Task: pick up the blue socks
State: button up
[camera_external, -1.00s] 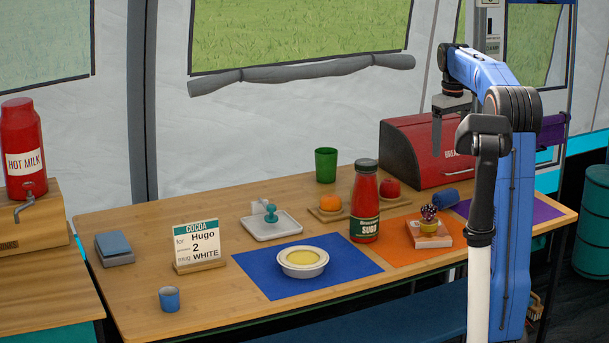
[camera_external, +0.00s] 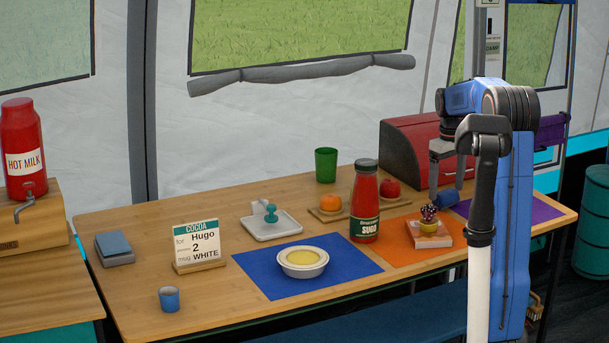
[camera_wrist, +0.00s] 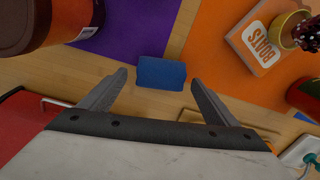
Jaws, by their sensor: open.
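The blue socks, a small rolled blue bundle (camera_wrist: 162,73), lie on the wooden table between the purple mat and the orange mat in the wrist view. In the external view the bundle (camera_external: 447,197) is partly hidden behind my gripper. My gripper (camera_wrist: 158,82) is open and empty, its two fingers pointing toward the bundle, one to each side of it in the picture. In the external view my gripper (camera_external: 442,192) is low over the table's right part, by the bundle. I cannot tell whether the fingers touch it.
A red bread box (camera_external: 405,150) stands behind my gripper. A potted plant (camera_external: 429,220) on a book (camera_external: 428,236) stands on the orange mat (camera_external: 385,255). A sauce bottle (camera_external: 365,205) and a red apple (camera_external: 389,188) are to the left. The purple mat (camera_external: 535,211) is right.

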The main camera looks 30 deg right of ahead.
aim_at(446, 189)
jog(key=shift+f, duration=1.7)
jog(key=c, duration=1.1)
